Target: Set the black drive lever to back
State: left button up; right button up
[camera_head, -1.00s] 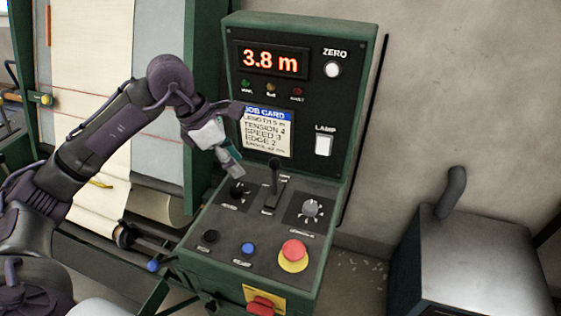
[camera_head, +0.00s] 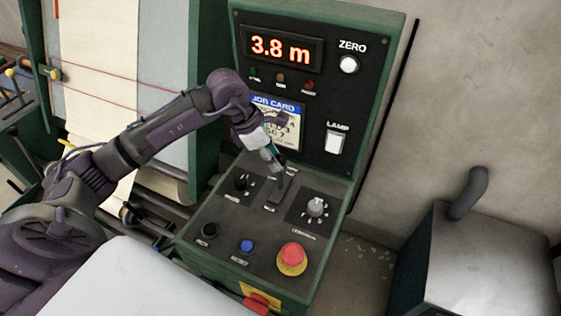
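The black drive lever (camera_head: 281,187) stands in its slot on the sloped deck of the green control console, between a black knob (camera_head: 240,183) and a grey knob (camera_head: 316,207). My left gripper (camera_head: 276,164) comes down from the upper left, with its fingertips at the top of the lever. The gripper covers the lever's upper end. I cannot tell whether the fingers touch or enclose it, or whether they are open or shut. My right gripper is not in view.
The deck also carries a black button (camera_head: 208,230), a blue button (camera_head: 246,246) and a red stop button (camera_head: 291,256). The upright panel has a 3.8 m display (camera_head: 281,49), a job card partly covered by my arm, and a lamp switch (camera_head: 334,143). A grey metal box (camera_head: 465,265) stands right.

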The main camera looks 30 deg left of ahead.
aim_at(280, 176)
pick_arm(q)
jog(key=p+x, duration=0.1)
jog(key=x, duration=0.3)
jog(key=shift+w+d+f, duration=0.1)
jog(key=shift+d+f, duration=0.05)
jog(key=shift+f, duration=0.3)
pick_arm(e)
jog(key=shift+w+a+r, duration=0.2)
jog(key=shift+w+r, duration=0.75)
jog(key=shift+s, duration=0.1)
pick_arm(q)
jog(key=c, duration=0.7)
jog(key=shift+w, duration=0.1)
grip_shut()
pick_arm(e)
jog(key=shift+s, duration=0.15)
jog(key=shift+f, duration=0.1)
